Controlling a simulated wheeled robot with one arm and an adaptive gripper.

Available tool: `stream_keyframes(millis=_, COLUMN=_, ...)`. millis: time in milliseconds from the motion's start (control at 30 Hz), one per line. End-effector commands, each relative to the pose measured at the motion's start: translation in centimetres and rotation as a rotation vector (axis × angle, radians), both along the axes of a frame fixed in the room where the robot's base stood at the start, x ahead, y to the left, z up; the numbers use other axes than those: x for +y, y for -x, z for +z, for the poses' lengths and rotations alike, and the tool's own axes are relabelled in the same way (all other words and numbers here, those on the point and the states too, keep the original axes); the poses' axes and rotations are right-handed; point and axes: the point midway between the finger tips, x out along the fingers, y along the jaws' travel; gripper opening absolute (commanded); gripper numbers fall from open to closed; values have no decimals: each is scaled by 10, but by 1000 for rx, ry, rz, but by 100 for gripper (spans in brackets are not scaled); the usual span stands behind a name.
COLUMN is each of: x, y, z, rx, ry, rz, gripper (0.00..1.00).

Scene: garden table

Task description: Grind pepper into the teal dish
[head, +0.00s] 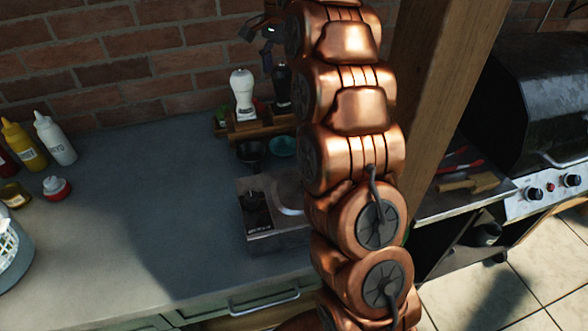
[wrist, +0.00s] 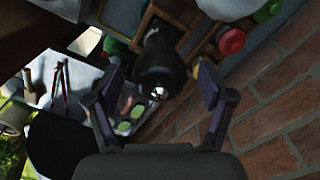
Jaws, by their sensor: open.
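The black pepper mill (head: 282,88) stands upright in a wooden rack at the back of the counter, partly hidden by my arm. In the wrist view, its dark rounded top (wrist: 158,68) with a shiny knob lies between my two fingers. My gripper (head: 258,42) is open just above the mill; its fingers (wrist: 160,88) are spread on both sides, with gaps to the mill. The teal dish (head: 284,147) sits on the counter in front of the rack, its right side close to my arm.
A white mill (head: 243,95) stands left of the black one in the wooden rack (head: 240,133). A dark bowl (head: 251,153) is left of the teal dish. A metal-topped box (head: 272,215) is in front. Sauce bottles (head: 55,138) stand far left. The brick wall (head: 110,50) is close behind.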

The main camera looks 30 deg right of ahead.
Motion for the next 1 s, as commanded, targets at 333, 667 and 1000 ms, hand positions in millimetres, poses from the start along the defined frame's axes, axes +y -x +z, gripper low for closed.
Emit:
stream_keyframes(millis=333, x=0, y=0, z=0, rx=0, ry=0, rz=-295, gripper=81)
stream_keyframes(millis=667, x=0, y=0, z=0, rx=0, ry=0, rz=-576, gripper=81)
stream_keyframes(millis=1000, x=1, y=0, z=0, rx=0, ry=0, rz=-864, gripper=81)
